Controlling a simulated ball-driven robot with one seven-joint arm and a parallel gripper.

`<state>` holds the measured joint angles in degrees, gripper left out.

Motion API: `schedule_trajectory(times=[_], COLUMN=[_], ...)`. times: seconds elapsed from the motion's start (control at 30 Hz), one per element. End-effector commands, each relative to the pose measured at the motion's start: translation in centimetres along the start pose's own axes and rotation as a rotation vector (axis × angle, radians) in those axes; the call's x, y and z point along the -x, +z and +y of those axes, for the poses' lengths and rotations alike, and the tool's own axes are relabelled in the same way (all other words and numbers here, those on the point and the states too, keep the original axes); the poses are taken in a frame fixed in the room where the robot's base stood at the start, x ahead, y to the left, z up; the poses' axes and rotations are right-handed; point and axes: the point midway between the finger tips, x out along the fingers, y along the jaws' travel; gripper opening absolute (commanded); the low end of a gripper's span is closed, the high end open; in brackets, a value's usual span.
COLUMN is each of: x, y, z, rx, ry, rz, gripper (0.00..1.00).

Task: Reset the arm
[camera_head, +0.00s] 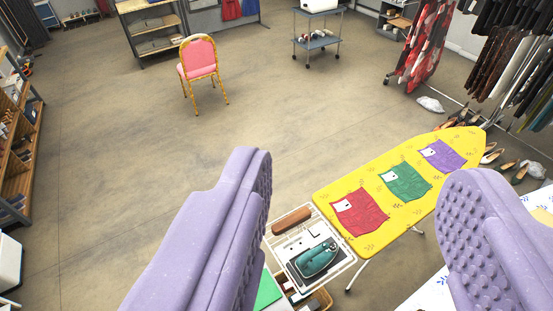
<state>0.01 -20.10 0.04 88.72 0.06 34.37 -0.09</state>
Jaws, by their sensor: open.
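My gripper (352,215) shows in the foreground with its two purple, studded fingers wide apart. It is open, with nothing between the fingers. Beyond and below it is a yellow ironing board (330,193) with a red cloth (359,212), a green cloth (405,182) and a purple cloth (442,156) laid along it. At the board's near left end is a white rack (282,257) with a teal iron (317,259) and a brown roll (291,221). My right finger hides part of the area right of the board.
A pink chair (198,58) stands on open floor (110,150). A grey cart (317,42) and a shelf (155,45) stand at the back. Hanging clothes (510,70) and several shoes (508,170) are at the right. A wooden shelf (18,140) lines the left edge.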

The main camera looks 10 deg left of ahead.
Motion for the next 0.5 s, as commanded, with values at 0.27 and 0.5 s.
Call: schedule_trajectory(times=[0.27,0.5], x=[-1.7,-3.9], y=[7.0,16.5], z=[0.0,0.0], rx=[-0.001,-0.001], ry=[0.001,0.001], rz=[-0.002,-0.003], gripper=[0.6,0.6])
